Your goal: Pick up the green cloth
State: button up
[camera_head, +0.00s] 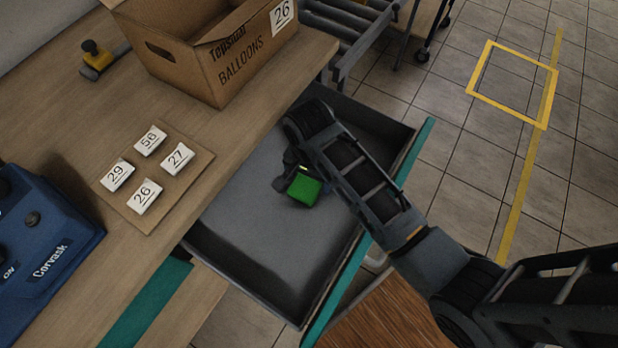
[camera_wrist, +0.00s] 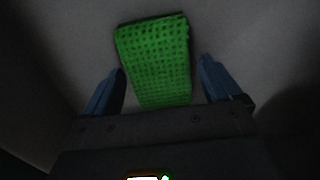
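The green cloth (camera_head: 304,189) lies in the open grey drawer (camera_head: 262,262) under the table. In the wrist view the cloth (camera_wrist: 155,58) is a textured green block on the grey drawer floor. My gripper (camera_head: 297,172) is inside the drawer, right at the cloth, and hides part of it in the head view. In the wrist view my gripper (camera_wrist: 164,90) has its two blue fingers apart, one on each side of the cloth's near end. Gaps show between the fingers and the cloth, so it is open.
A cardboard balloon box (camera_head: 215,50) stands on the wooden table (camera_head: 60,130). Beside it are a board (camera_head: 178,196) with several numbered tags, a blue machine (camera_head: 45,250) and a yellow-and-black tool (camera_head: 97,62). The drawer's teal front (camera_head: 414,152) and walls surround my gripper.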

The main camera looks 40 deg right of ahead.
jog(key=c, duration=0.9)
